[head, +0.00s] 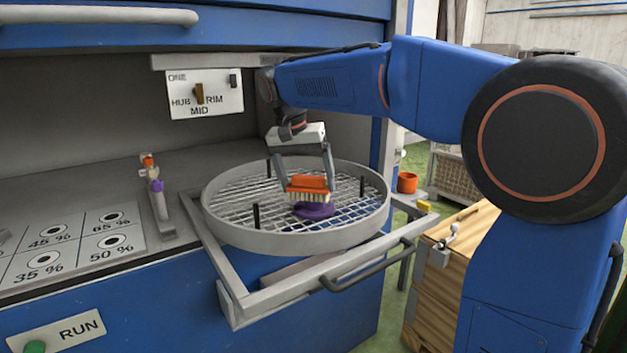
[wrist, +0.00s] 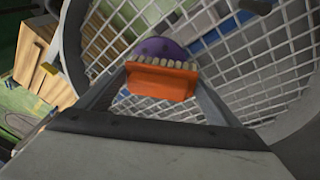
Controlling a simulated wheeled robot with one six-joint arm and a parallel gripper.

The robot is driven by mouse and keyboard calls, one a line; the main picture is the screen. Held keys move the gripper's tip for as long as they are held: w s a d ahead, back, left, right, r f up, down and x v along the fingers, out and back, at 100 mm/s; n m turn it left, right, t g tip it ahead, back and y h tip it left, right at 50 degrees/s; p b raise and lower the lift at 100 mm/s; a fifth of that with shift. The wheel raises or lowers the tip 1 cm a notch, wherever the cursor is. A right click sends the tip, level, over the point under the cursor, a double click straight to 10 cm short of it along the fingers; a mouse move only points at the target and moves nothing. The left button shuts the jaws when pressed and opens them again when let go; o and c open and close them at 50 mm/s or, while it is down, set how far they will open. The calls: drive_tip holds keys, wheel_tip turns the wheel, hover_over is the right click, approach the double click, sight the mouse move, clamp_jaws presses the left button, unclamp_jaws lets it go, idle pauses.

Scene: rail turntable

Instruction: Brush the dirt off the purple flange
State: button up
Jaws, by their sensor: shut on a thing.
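The purple flange (head: 314,211) lies on the wire mesh of the round turntable basket (head: 296,243). My gripper (head: 308,184) is shut on an orange brush (head: 307,183) with pale bristles pointing down. The bristles are at the flange's top, touching or just above it; I cannot tell which. In the wrist view the orange brush (wrist: 162,80) sits between the fingers and covers part of the purple flange (wrist: 160,48).
The basket has several black upright posts (head: 256,216) and sits on a pulled-out rail frame with a handle (head: 375,262). A selector panel (head: 205,94) is behind, a percent panel (head: 75,245) at left. An orange cup (head: 407,182) and wooden crate (head: 455,270) stand at right.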

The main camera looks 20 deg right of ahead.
sight(321, 177)
drive_tip(key=shift+s+a, duration=0.1)
drive_tip(key=shift+a, duration=0.15)
drive_tip(key=shift+w+d, duration=0.25)
drive_tip(key=shift+d, duration=0.55)
drive_tip(key=shift+w+d, duration=0.3)
drive_tip(key=shift+d, duration=0.45)
drive_tip(key=shift+w+d, duration=0.25)
drive_tip(key=shift+d, duration=0.55)
drive_tip(key=shift+s+a, duration=0.25)
drive_tip(key=shift+a, duration=0.55)
drive_tip(key=shift+s+a, duration=0.3)
drive_tip(key=shift+a, duration=0.45)
drive_tip(key=shift+s+a, duration=0.25)
drive_tip(key=shift+a, duration=0.55)
drive_tip(key=shift+r, duration=0.1)
drive_tip(key=shift+r, duration=3.95)
